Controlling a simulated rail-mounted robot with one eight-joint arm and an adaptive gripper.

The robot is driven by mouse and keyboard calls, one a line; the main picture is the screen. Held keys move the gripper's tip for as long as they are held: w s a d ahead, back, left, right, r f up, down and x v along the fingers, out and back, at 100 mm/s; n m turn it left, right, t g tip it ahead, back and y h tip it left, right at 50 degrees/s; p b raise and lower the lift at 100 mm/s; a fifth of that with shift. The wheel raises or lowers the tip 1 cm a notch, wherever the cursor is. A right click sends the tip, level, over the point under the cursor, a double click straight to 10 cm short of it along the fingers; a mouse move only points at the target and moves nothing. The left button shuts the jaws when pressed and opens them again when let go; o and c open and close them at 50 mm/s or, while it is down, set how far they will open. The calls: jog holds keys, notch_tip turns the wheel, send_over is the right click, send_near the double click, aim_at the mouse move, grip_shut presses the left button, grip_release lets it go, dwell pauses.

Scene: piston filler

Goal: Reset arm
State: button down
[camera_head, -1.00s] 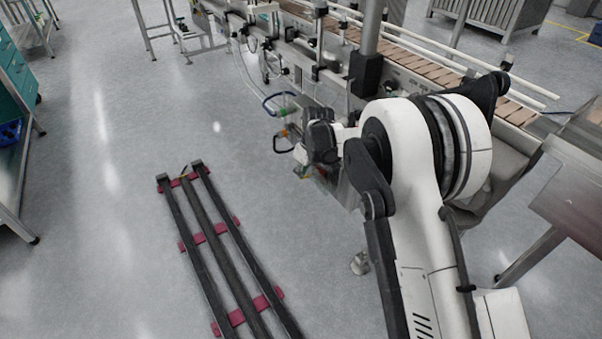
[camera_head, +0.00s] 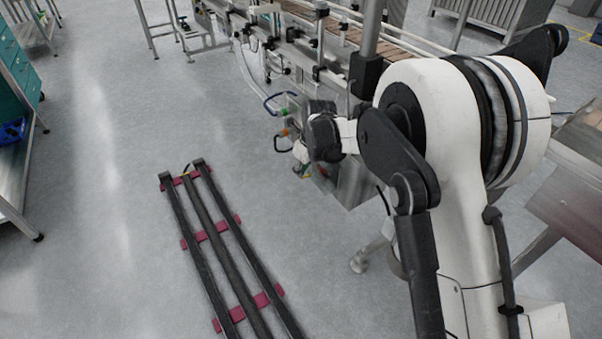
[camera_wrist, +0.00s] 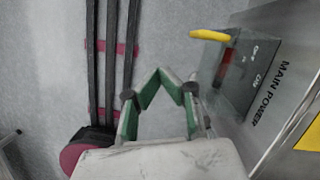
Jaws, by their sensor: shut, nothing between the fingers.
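My gripper (camera_wrist: 160,74) shows in the wrist view with its green-sided fingers angled inward and meeting at the tips. It is shut and nothing is between the fingers. In the head view my white arm rises at the right, and its dark wrist part hangs beside the filler machine (camera_head: 345,178). The fingers cannot be made out clearly there. In the wrist view the gripper is just left of a metal cabinet (camera_wrist: 277,125) marked MAIN POWER. I cannot tell the gap between them.
The cabinet carries a grey switch box (camera_wrist: 240,77) with a yellow handle (camera_wrist: 210,35). Dark floor rails (camera_head: 222,240) on red supports lie left of my arm. A conveyor (camera_head: 335,32) runs behind. A teal drawer unit (camera_head: 18,75) stands at far left.

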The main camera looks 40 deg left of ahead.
jog(key=shift+s+p+v, duration=0.25)
jog(key=shift+v, duration=0.8)
jog(key=shift+s+p+v, duration=0.2)
jog(key=shift+p+v, duration=0.05)
jog(key=shift+v, duration=0.8)
jog(key=shift+a+r, duration=0.1)
jog(key=w+d+r+n+t+p, duration=0.1)
jog(key=w+d+r+n+p, duration=0.15)
jog(key=d+r, duration=0.9)
jog(key=w+d+r+n+t+p, duration=0.1)
jog(key=w+d+r+n, duration=0.2)
jog(key=d+r, duration=0.8)
jog(key=s+d+r+n+t+p, duration=0.15)
jog(key=d+r, duration=0.25)
jog(key=d, duration=0.6)
jog(key=s+d+r+n+t+p, duration=0.1)
jog(key=s+d+r+n, duration=0.3)
jog(key=d, duration=0.5)
jog(key=s+d+r+n+t+h+p, duration=0.1)
jog(key=s+d+n+p, duration=0.1)
jog(key=s+d, duration=0.6)
jog(key=s+d+r+n+t+h+p, duration=0.1)
jog(key=s+d+n, duration=0.4)
jog(key=d, duration=0.8)
jog(key=s+r+p, duration=0.1)
jog(key=s+p, duration=0.1)
jog(key=s, duration=0.1)
jog(key=shift+d+t+h, duration=0.35)
jog(key=shift+d+h, duration=0.05)
